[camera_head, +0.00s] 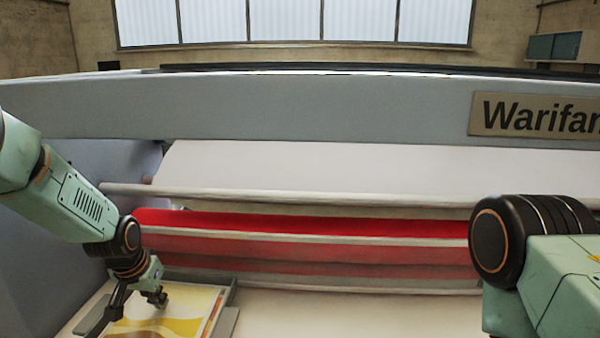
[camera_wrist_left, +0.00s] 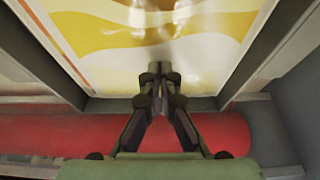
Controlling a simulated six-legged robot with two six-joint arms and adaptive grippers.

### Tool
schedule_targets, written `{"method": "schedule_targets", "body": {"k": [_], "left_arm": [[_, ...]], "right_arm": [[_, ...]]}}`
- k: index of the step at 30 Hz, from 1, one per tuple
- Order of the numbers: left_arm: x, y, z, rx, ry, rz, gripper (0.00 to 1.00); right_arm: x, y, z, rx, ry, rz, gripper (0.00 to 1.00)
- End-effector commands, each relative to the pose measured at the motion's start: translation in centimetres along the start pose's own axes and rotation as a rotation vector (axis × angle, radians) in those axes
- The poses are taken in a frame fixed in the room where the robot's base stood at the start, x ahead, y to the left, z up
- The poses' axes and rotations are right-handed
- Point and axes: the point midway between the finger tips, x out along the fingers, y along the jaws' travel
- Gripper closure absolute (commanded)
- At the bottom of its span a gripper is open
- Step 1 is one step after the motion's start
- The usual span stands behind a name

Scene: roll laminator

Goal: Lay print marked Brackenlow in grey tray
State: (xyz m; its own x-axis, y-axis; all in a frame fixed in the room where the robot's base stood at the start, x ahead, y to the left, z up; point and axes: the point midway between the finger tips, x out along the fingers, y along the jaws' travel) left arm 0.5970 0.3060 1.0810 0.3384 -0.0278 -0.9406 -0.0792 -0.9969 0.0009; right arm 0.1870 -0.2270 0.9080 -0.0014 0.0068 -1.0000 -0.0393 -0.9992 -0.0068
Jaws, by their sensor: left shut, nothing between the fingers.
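A yellow and white print (camera_head: 178,312) lies in a grey tray (camera_head: 224,322) at the lower left of the head view. In the left wrist view the print (camera_wrist_left: 110,38) lies flat between the tray's (camera_wrist_left: 262,78) raised sides. I cannot read any name on it. My left gripper (camera_head: 158,298) is shut and empty, over the print close to one edge of the tray. The left wrist view shows its fingertips (camera_wrist_left: 160,74) together above the print; I cannot tell if they touch it. My right arm shows at the right, but its gripper is out of view.
A red roller (camera_head: 300,225) and pale bars run across the laminator behind the tray; the red roller (camera_wrist_left: 60,135) also shows in the left wrist view. White film (camera_head: 330,170) hangs above. A pale flat surface (camera_head: 360,315) right of the tray is clear. A nameplate (camera_head: 535,116) reads "Warifar", cut off.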

Motion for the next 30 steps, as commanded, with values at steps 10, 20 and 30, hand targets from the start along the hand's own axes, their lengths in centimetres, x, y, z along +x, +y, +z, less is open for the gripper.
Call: {"method": "schedule_targets", "body": {"k": [10, 20, 30], "left_arm": [[-0.6, 0.0, -0.3, 0.0, 0.002, 0.0, 1.0], [-2.4, 0.0, -1.0, -0.001, 0.003, 0.0, 1.0], [-5.0, 0.0, -1.9, -0.002, 0.003, 0.0, 1.0]], "right_arm": [[-0.6, 0.0, 0.0, 0.0, 0.0, 0.0, 0.72], [-2.3, 0.0, 0.0, 0.0, 0.0, 0.0, 0.72], [-3.6, 0.0, 0.0, 0.0, 0.0, 0.0, 0.72]]}}
